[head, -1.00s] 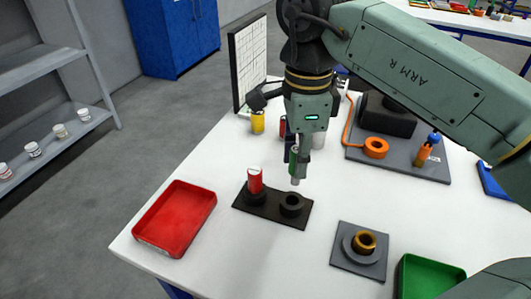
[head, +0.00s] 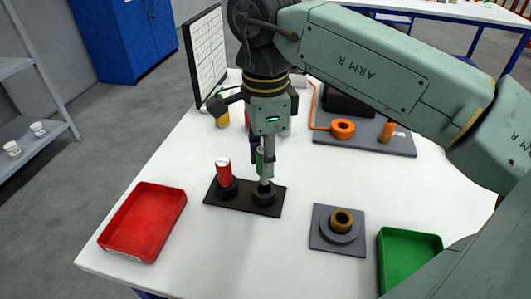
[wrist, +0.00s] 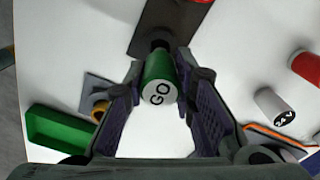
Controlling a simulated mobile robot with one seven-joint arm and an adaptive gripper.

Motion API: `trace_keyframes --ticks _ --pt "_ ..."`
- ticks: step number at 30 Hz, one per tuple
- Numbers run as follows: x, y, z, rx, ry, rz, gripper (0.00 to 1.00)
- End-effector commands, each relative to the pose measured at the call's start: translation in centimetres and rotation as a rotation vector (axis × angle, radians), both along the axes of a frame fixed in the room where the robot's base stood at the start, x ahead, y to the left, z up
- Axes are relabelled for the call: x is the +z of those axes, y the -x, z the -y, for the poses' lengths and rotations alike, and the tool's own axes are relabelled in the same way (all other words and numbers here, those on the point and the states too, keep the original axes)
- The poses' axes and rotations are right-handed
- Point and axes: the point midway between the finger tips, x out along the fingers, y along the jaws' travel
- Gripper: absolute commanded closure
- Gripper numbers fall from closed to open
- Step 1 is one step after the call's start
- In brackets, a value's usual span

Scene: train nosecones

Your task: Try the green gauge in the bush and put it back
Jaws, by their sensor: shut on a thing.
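My gripper (head: 264,150) points down over the black two-socket stand (head: 241,203). It is shut on the green gauge (wrist: 158,78), whose white end reads "GO" in the wrist view. The gauge is upright, with its grey lower end at the mouth of the right socket (head: 264,196); I cannot tell how far it is inside. A red gauge (head: 223,173) stands in the left socket. The brass bush (head: 341,219) sits in a round collar on a grey plate (head: 325,245), apart from my gripper. The bush also shows in the wrist view (wrist: 100,107).
A red tray (head: 143,222) lies at the left and a green tray (head: 408,262) at the right front. An orange ring (head: 342,128) is on the back plate. White table around the stand is clear.

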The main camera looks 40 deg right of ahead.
Motion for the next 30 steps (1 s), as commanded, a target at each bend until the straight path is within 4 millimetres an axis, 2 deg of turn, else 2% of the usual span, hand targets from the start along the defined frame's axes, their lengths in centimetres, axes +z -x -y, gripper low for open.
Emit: trace_keyframes --ticks 18,30 --pt "-3.9 0.0 0.0 0.002 0.0 -0.001 1.0" --pt "-4.2 0.0 0.0 0.001 0.0 0.0 1.0"
